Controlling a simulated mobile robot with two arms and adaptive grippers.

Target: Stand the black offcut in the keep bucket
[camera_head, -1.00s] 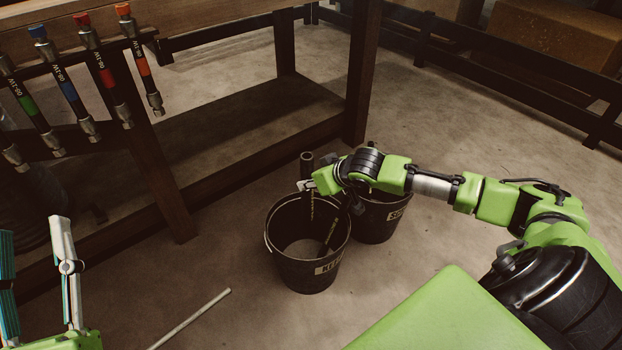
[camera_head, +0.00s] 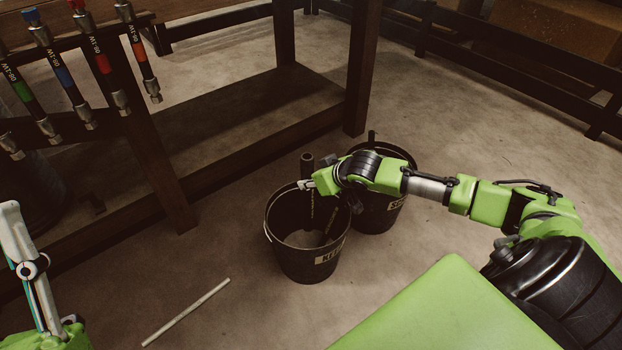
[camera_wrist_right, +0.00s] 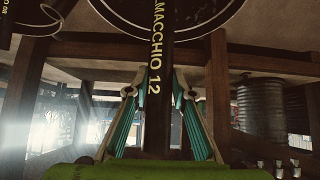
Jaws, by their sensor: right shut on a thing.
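The black keep bucket (camera_head: 289,254) stands on the floor, its label partly readable. The black offcut (camera_head: 307,162), a hose piece with yellow lettering, is upright at the bucket's far side. Its top shows above my right gripper (camera_head: 306,185), which is shut on it at about rim height. Its lower part shows against the bucket's inside; I cannot tell whether its end touches the bottom. The right wrist view shows the offcut (camera_wrist_right: 158,70) between both fingers. Another dark piece with yellow marks (camera_head: 331,222) leans inside the bucket. My left gripper (camera_head: 20,250) is partly out of frame, apparently open and empty.
A second black bucket (camera_head: 385,215) stands close behind at right, with a dark piece sticking up from it. A pale rod (camera_head: 186,312) lies on the floor. A wooden bench (camera_head: 240,158) is behind, and several colour-banded hoses (camera_head: 104,68) hang at left.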

